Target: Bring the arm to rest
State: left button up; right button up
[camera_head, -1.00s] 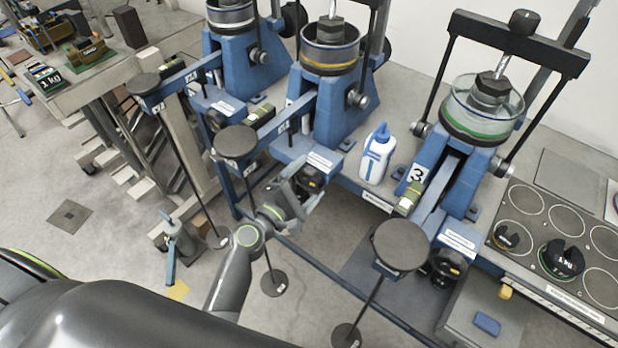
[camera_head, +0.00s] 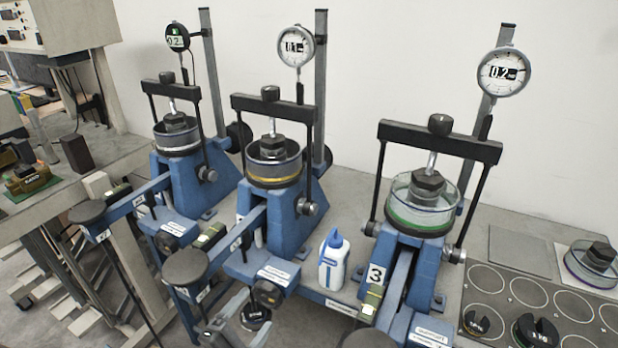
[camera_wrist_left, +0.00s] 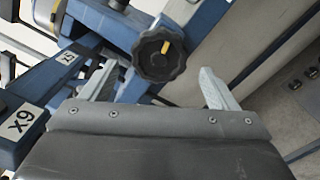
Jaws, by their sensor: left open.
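My left gripper (camera_head: 240,318) is at the bottom of the head view, in front of the middle blue lever frame (camera_head: 270,222). In the left wrist view its two pale fingers (camera_wrist_left: 158,88) are spread apart with nothing held between them. A black round knob (camera_wrist_left: 165,54) with a yellow mark lies beyond the fingertips, roughly between them. I cannot tell how far the fingers are from the knob. Most of my left arm is below the edge of the head view. My right gripper is not in view.
Blue lever frames also stand at left (camera_head: 184,165) and right (camera_head: 415,245). Black round pads (camera_head: 185,266) on lever arms jut forward beside my gripper. A white-and-blue bottle (camera_head: 333,260) stands on the bench. A weight tray (camera_head: 535,300) is at right.

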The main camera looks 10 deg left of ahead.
pick_arm(q)
jog(key=s+a+f+m+g+y, duration=0.1)
jog(key=s+a+f+m+g, duration=0.2)
jog(key=f, duration=0.8)
jog(key=s+a+f+m+g+y, duration=0.1)
jog(key=s+f+m+g+y, duration=0.15)
jog(key=s+f, duration=0.6)
jog(key=s+a+f+m+g+y, duration=0.1)
jog(key=a+f+m+g, duration=0.2)
jog(key=f, duration=1)
jog(key=s+a+f+m+g+y, duration=0.1)
jog(key=s+a+f+m+g, duration=0.1)
jog(key=s, duration=0.6)
jog(key=s+a+f+m+g, duration=0.2)
jog(key=s+f+m+g, duration=0.1)
jog(key=s+f+m, duration=0.2)
jog(key=s+a+f+m+g+y, duration=0.1)
jog(key=s+f+m, duration=0.3)
jog(key=s, duration=0.9)
notch_tip(320, 180, down, 3)
jog(key=shift+s+a+r+g+y, duration=0.15)
jog(key=shift+a+g+y, duration=0.2)
jog(key=shift+a+g, duration=0.3)
